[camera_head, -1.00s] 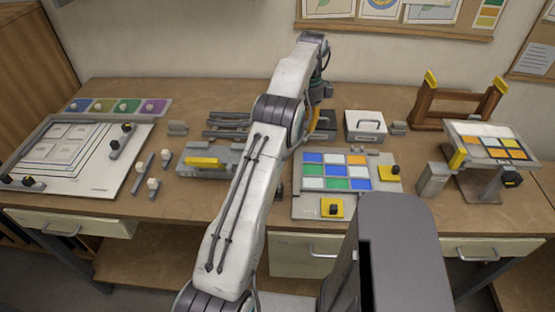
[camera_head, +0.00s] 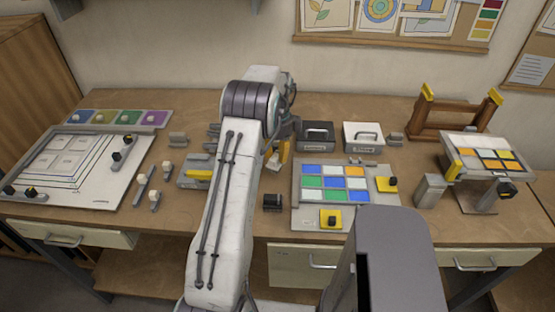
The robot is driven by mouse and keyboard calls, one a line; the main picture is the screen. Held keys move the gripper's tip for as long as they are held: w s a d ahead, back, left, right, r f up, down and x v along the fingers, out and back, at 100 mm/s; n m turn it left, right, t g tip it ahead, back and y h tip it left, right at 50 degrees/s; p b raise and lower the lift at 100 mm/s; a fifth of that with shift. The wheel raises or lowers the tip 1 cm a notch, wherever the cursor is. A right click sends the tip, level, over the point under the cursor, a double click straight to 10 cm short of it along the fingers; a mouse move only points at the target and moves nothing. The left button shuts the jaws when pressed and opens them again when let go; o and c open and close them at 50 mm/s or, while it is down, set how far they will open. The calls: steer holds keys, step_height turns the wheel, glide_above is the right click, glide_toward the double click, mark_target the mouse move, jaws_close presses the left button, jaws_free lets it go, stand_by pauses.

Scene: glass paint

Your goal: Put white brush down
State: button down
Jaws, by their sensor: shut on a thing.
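My arm reaches forward over the table, and my gripper (camera_head: 280,158) is low over the tabletop behind it, just left of the colored tile board. My own arm hides much of the gripper. A small pale piece (camera_head: 272,163) shows at its lower end beside a yellow part; it looks like part of the white brush, shut in the jaws. The rest of the brush is hidden, and I cannot tell whether it touches the table. Several grey pieces with white ends (camera_head: 141,181) lie to the left.
The tile board (camera_head: 381,211) is close on the right. A dark box (camera_head: 317,137) and a white box (camera_head: 362,137) stand behind it. A black cylinder (camera_head: 272,202) lies nearer me. A grey block with a yellow bar (camera_head: 195,176) is left of my arm.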

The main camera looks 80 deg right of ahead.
mark_target(277, 163)
steer(key=shift+f+p, duration=0.6)
steer(key=shift+f, duration=1.45)
steer(key=shift+f, duration=0.15)
steer(key=c, duration=1.1)
jaws_free()
